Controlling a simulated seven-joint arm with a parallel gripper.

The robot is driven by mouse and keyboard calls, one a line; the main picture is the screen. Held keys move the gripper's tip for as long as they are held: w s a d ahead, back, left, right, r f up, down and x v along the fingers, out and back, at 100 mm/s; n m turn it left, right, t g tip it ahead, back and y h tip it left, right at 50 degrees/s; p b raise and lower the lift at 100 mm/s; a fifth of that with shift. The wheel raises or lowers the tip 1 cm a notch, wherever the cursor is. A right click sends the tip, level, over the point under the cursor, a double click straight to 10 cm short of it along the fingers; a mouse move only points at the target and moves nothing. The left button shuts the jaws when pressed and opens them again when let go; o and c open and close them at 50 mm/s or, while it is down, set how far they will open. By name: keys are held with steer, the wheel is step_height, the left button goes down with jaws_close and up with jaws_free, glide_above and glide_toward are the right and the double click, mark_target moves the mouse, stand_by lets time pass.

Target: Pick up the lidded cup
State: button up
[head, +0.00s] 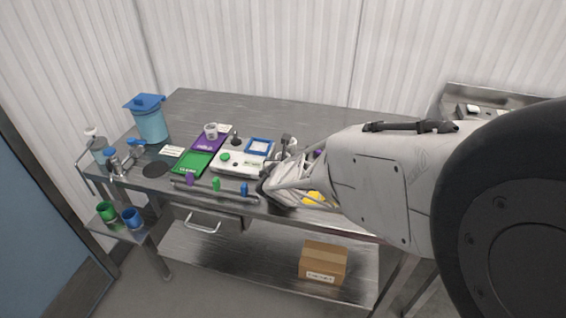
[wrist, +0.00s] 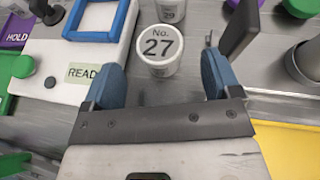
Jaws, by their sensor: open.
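A white cup with a white lid marked "No. 27" (wrist: 158,48) stands upright in the wrist view, centred ahead of my gripper. My gripper (wrist: 160,68) is open, with one blue-padded finger on each side of the No. 27 cup and clear gaps to both. How far the fingertips are above or short of the cup is hard to tell. In the head view my gripper (head: 276,184) is over the table's front, and my arm hides much there.
A white device with a "READY" label (wrist: 84,73) and blue frame (wrist: 104,18) lies left of the cup. A dark upright plate (wrist: 238,30) stands close right of the right finger. A yellow surface (wrist: 288,150) is at lower right. The table's back (head: 270,108) is clear.

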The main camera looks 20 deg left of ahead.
steer(key=shift+x, duration=2.5)
steer(key=c, duration=1)
steer(key=shift+r, duration=0.1)
steer(key=shift+r, duration=1.65)
steer(key=s+d, duration=0.2)
steer(key=s, duration=0.2)
steer(key=s+d+r, duration=0.1)
steer(key=s+d, duration=0.2)
steer(key=s, duration=0.2)
steer(key=s+d, duration=0.2)
steer(key=s, duration=0.3)
steer(key=shift+s+d+r, duration=0.1)
steer(key=shift+d+r, duration=0.15)
steer(key=shift+d, duration=0.1)
